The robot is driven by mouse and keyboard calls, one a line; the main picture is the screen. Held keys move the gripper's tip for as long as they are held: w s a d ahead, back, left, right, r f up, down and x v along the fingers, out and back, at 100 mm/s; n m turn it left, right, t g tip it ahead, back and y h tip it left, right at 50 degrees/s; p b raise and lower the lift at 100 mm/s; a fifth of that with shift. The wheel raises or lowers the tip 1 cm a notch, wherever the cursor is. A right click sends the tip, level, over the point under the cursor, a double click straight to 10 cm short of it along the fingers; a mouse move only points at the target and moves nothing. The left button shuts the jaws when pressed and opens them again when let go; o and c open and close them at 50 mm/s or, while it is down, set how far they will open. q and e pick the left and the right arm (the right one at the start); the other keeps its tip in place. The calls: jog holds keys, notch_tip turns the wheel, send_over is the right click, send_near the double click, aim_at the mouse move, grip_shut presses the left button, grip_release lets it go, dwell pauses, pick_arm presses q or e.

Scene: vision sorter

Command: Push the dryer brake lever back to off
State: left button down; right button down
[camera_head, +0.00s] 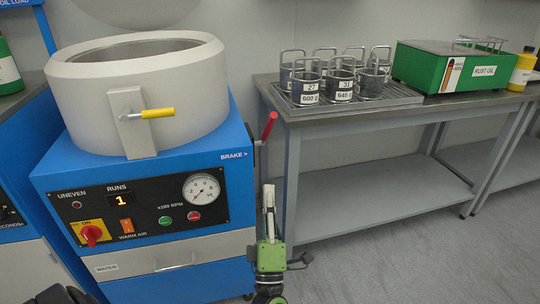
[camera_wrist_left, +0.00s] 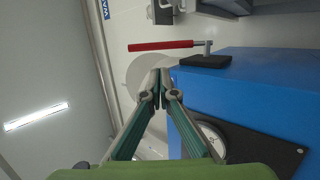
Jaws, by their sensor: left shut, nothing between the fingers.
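The dryer (camera_head: 140,160) is a blue machine with a pale round drum on top. Its brake lever (camera_head: 268,126) has a red handle and stands tilted up at the right side, beside the "BRAKE" label. In the left wrist view the red lever (camera_wrist_left: 160,46) lies across the picture, with its pivot on a dark block. My left gripper (camera_head: 268,190) is shut and empty, upright below the lever at the dryer's right side. In the wrist view its fingertips (camera_wrist_left: 159,74) point towards the handle, with a gap visible between them. My right gripper is out of view.
A grey table (camera_head: 345,112) to the right bears a tray of labelled baskets (camera_head: 340,85) and a green rust oil box (camera_head: 450,68). The drum has a yellow handle (camera_head: 157,113). Open floor lies in front of the table.

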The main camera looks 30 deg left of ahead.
aim_at(269, 131)
pick_arm(q)
jog(key=x, duration=1.3)
jog(key=shift+w+a+r, duration=0.15)
jog(key=shift+w+r, duration=0.05)
jog(key=shift+w, duration=0.05)
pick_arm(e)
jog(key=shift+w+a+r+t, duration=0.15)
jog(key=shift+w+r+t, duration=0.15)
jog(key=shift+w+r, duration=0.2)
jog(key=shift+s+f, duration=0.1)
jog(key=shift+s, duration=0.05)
